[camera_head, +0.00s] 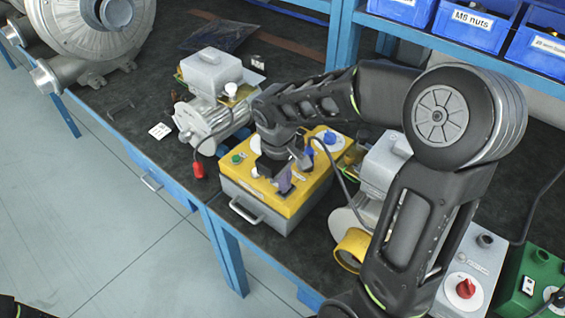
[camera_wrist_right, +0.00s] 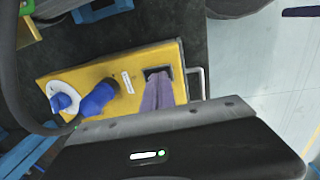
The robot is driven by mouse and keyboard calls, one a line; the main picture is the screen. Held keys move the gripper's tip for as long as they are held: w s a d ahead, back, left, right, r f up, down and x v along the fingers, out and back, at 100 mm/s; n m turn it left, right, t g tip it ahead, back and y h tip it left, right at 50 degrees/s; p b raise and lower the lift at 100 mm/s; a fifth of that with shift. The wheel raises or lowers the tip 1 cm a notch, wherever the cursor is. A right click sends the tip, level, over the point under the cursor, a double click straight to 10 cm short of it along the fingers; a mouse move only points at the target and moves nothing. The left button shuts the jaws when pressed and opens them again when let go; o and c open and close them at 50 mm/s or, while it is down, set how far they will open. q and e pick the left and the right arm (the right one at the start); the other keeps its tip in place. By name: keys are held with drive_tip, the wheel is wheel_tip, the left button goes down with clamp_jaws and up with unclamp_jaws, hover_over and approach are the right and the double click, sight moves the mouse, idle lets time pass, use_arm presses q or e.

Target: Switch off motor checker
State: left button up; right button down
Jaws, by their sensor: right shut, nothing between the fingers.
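The motor checker (camera_head: 262,205) is a grey box with a yellow top panel, standing near the bench's front edge. Its panel carries a green button (camera_head: 237,158), a blue knob (camera_head: 329,138) on a white disc, and a blue plug (camera_head: 308,156). My right gripper (camera_head: 285,184) is over the front part of the panel, pointing down, its fingers together and empty. In the right wrist view the closed fingers (camera_wrist_right: 158,80) overlap a dark rectangular patch (camera_wrist_right: 178,72) on the yellow panel. They hide most of it, and I cannot tell whether they touch it. My left gripper is out of view.
A grey motor (camera_head: 208,122) with a red plug (camera_head: 198,170) stands left of the checker. Another motor (camera_head: 380,165) stands to the right. A grey box with a red knob (camera_head: 465,288) and a green box (camera_head: 535,290) are farther right. Blue bins (camera_head: 468,24) line the back.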

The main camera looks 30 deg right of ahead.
drive_tip(key=r, duration=0.1)
drive_tip(key=r+p, duration=0.1)
drive_tip(key=r, duration=0.1)
drive_tip(key=r+p, duration=0.1)
drive_tip(key=shift+s+a+r, duration=0.1)
drive_tip(key=shift+a+r, duration=0.1)
drive_tip(key=shift+a, duration=0.1)
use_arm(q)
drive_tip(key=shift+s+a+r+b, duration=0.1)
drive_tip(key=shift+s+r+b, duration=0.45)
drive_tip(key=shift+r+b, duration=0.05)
use_arm(e)
wheel_tip(320, 180, up, 9)
drive_tip(key=a, duration=0.1)
drive_tip(key=shift+s, duration=0.2)
drive_tip(key=d+f, duration=0.1)
drive_tip(key=f, duration=0.3)
drive_tip(key=d+f+b, duration=0.1)
drive_tip(key=f, duration=0.4)
drive_tip(key=w+d+f, duration=0.1)
drive_tip(key=f, duration=0.3)
drive_tip(key=shift+f, duration=0.15)
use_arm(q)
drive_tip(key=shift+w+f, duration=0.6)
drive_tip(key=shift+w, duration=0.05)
use_arm(e)
drive_tip(key=shift+w+f, duration=0.1)
drive_tip(key=shift+f, duration=0.05)
